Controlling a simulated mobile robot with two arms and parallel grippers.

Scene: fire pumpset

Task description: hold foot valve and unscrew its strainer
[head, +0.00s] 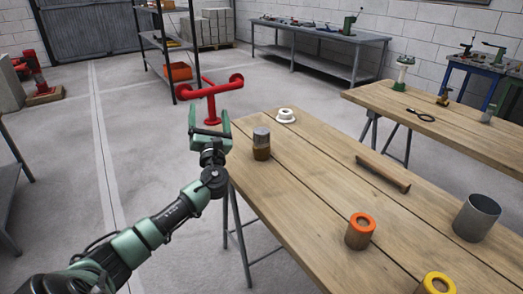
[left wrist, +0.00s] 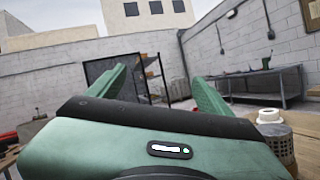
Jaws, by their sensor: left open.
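The foot valve (head: 261,153) stands upright near the left edge of the wooden table, a brown cylinder with its grey strainer (head: 261,135) on top. In the left wrist view the grey perforated strainer (left wrist: 276,143) shows at the lower right, outside the fingers. My left gripper (head: 209,120) is open and empty, beyond the table's left edge and to the left of the foot valve, apart from it. Its two green fingers also show in the left wrist view (left wrist: 163,88) with nothing between them. My right gripper is not in view.
On the table (head: 310,210) are a white flanged ring (head: 286,116), a wooden bar (head: 383,172), an orange-topped cylinder (head: 360,231), a yellow-ringed one (head: 437,284) and a grey metal cup (head: 477,217). A red standpipe (head: 211,101) rises behind my left gripper.

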